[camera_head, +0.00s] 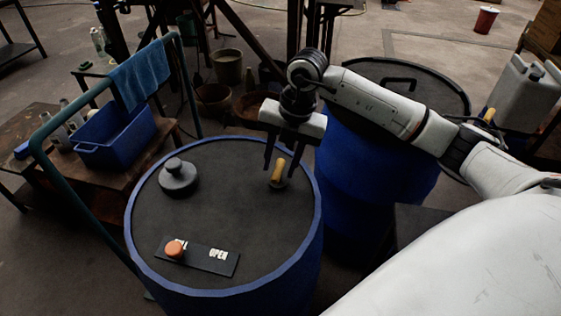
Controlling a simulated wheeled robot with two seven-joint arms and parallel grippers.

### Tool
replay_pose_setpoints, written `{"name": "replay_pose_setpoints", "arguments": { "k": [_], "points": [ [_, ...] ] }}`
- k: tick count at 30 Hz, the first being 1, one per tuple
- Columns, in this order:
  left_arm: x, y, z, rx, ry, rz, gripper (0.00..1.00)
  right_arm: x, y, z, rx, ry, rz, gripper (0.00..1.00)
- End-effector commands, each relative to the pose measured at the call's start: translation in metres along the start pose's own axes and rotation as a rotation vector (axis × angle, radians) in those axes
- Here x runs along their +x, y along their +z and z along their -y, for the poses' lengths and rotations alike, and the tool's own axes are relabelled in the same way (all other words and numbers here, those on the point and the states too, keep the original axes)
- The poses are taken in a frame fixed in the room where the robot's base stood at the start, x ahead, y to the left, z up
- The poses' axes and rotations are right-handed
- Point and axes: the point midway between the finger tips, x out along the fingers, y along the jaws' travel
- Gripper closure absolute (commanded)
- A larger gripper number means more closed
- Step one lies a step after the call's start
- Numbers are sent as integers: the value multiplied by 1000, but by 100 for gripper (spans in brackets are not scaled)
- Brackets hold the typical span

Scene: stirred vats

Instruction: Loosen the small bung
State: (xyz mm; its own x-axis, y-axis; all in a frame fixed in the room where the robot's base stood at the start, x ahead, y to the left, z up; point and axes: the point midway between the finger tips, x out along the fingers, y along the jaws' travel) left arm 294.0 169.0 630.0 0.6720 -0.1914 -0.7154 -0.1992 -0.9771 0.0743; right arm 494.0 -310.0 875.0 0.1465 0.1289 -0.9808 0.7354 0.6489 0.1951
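A small bung with a yellow upright grip (278,171) and a dark base sits on the dark lid (222,205) of the near blue vat, toward its right back edge. My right gripper (281,168) points down over it from above. Its two dark fingers are apart, one on each side of the yellow grip, with a gap visible at least on the right. I cannot tell whether the left finger touches it. A larger black bung (178,178) stands on the left of the same lid. My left gripper is not in view.
An orange knob (175,249) sits on a dark plate (223,262) marked OPEN on the lid's front. A second blue vat (365,165) stands behind my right arm. A green rail (78,210) with a blue cloth (140,75) runs on the left. The lid's middle is clear.

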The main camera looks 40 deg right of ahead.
Motion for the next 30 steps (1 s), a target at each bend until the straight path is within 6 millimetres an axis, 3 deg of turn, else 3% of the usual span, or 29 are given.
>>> {"name": "replay_pose_setpoints", "arguments": {
  "k": [5,8,21,30],
  "points": [
    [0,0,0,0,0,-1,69,-4,0,0,0,1,1,64],
    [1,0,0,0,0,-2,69,-16,1,-1,0,3,4,64],
    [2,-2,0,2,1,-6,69,-93,1,0,1,1,2,64],
    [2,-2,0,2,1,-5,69,-103,0,0,0,-1,0,64]
  ]
}}
